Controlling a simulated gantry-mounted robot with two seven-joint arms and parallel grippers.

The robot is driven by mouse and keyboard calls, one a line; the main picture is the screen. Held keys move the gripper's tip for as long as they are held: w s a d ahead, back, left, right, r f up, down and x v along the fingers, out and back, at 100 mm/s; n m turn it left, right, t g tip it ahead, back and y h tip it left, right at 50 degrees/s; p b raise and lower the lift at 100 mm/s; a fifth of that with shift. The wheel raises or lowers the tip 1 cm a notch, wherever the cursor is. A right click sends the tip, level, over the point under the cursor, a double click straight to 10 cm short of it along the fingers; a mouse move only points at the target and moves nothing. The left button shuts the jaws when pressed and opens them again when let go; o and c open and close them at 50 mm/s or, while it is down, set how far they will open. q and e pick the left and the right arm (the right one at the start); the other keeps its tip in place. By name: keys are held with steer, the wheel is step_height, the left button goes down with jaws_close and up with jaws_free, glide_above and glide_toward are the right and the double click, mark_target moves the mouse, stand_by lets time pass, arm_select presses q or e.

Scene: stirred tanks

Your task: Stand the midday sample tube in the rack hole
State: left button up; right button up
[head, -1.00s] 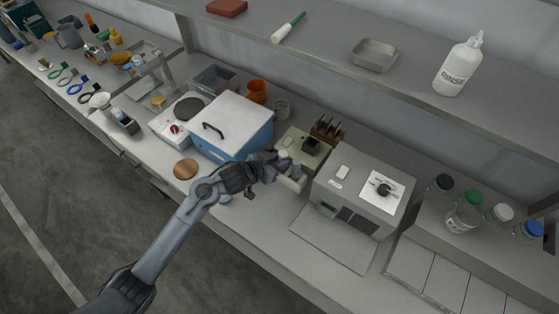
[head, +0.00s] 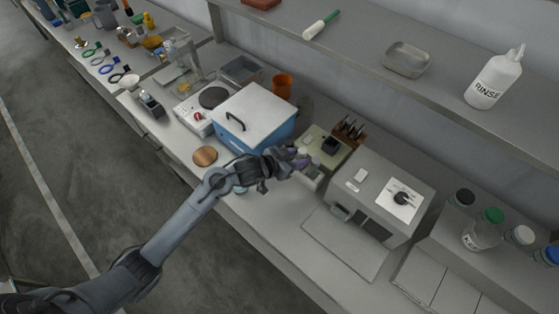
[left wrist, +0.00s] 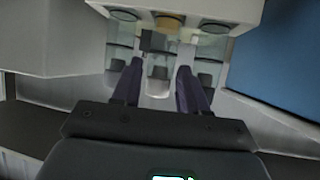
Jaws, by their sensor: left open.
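My left gripper (head: 297,163) reaches the small pale station (head: 325,149) between the blue box and the grey instrument. In the left wrist view its two dark fingers (left wrist: 159,82) are open, one on each side of a clear tube (left wrist: 158,88) with a dark grey part inside. Whether the fingers touch it, I cannot tell. Similar clear tubes stand to the left (left wrist: 117,52) and right (left wrist: 209,64), below a white block (left wrist: 185,8) with round teal, tan and grey pieces. No label is readable, so I cannot tell which tube is midday. I cannot make out the rack hole.
The blue box with a white lid (head: 254,114) stands left of the gripper. The grey instrument (head: 386,190) stands to the right, with a flat plate (head: 343,243) before it. A wooden block with dark tools (head: 349,130) is behind. A shelf (head: 350,52) overhangs the back.

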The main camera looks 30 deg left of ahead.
arm_select(q)
steer(key=p+v, duration=0.1)
steer(key=v, duration=0.9)
steer(key=s+f+n+g+y, duration=0.1)
steer(key=s+f+g+y, duration=0.1)
steer(key=s, duration=1)
steer(key=s+f+n+g+y, duration=0.1)
steer(key=s+f+g, duration=0.3)
steer(key=s, duration=0.8)
steer(key=shift+s+d+n+g+y, duration=0.2)
steer(key=shift+s+n+g+y, duration=0.2)
steer(key=shift+g+y, duration=0.45)
step_height(320, 180, up, 22)
steer(key=p, duration=2.2)
steer(key=shift+f, duration=0.15)
